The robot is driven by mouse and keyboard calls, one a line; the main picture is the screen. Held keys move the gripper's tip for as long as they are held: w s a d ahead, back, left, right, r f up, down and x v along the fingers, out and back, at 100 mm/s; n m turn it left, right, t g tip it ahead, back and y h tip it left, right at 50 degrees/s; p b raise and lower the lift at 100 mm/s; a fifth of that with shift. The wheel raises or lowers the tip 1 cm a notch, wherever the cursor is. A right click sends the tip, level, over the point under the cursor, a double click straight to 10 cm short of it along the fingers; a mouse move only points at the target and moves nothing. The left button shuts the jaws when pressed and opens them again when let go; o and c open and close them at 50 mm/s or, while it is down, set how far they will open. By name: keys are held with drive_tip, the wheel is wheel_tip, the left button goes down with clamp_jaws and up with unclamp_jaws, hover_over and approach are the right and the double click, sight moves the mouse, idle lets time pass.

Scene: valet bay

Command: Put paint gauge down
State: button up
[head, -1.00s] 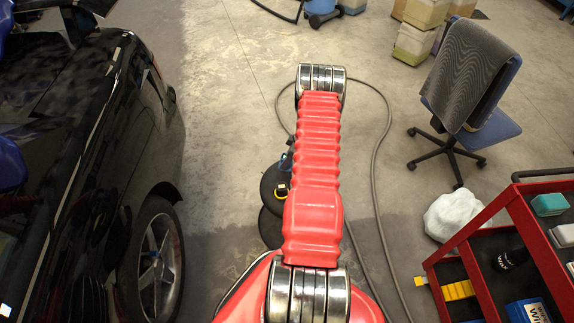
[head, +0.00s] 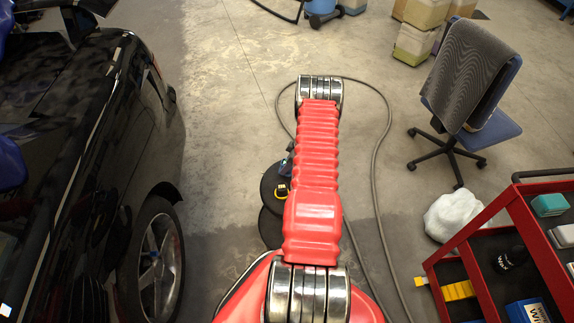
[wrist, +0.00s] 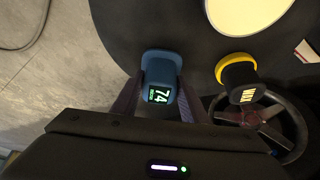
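The paint gauge (wrist: 160,66) is a blue handheld block with a lit display reading 74, seen in the wrist view. My gripper (wrist: 161,84) has a dark finger on each side of it and appears shut on it. The gauge is over the dark round top (wrist: 110,30) of a stool-like stand; I cannot tell whether it touches. In the head view the stand (head: 268,185) is left of my red arm, which hides part of it. My gripper is mostly hidden there.
A black car (head: 90,150) stands left. A red cart (head: 480,225), an office chair (head: 465,90) and a white bag (head: 453,214) are right. A hose (head: 375,160) lies on the floor.

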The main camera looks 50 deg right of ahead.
drive_tip(key=o, duration=0.3)
drive_tip(key=shift+r, duration=0.1)
drive_tip(key=shift+v, duration=5.9)
